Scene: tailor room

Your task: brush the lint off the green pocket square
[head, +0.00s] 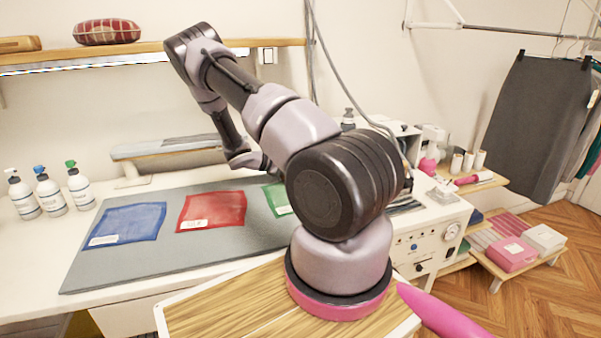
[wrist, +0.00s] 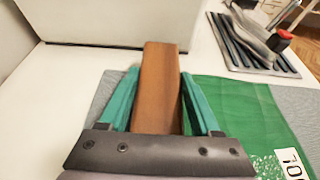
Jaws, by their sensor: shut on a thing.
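The green pocket square (wrist: 235,110) lies flat on the grey mat (wrist: 102,98). A patch of white specks shows on it near a white label with dark print (wrist: 291,163). In the head view only its left part (head: 275,197) shows; my arm hides the rest. My gripper (wrist: 160,98) is shut on a brown wooden piece (wrist: 158,80), which stands between its teal fingers. The piece is over or beside the left edge of the green cloth; contact cannot be told. Any bristles are hidden. In the head view my gripper is hidden behind my arm.
A blue square (head: 127,224) and a red square (head: 211,210) lie on the mat to the left. Pump bottles (head: 50,192) stand at the far left. A pale box (wrist: 100,22) stands behind the gripper. A ribbed dark tray (wrist: 250,45) holds tools at upper right.

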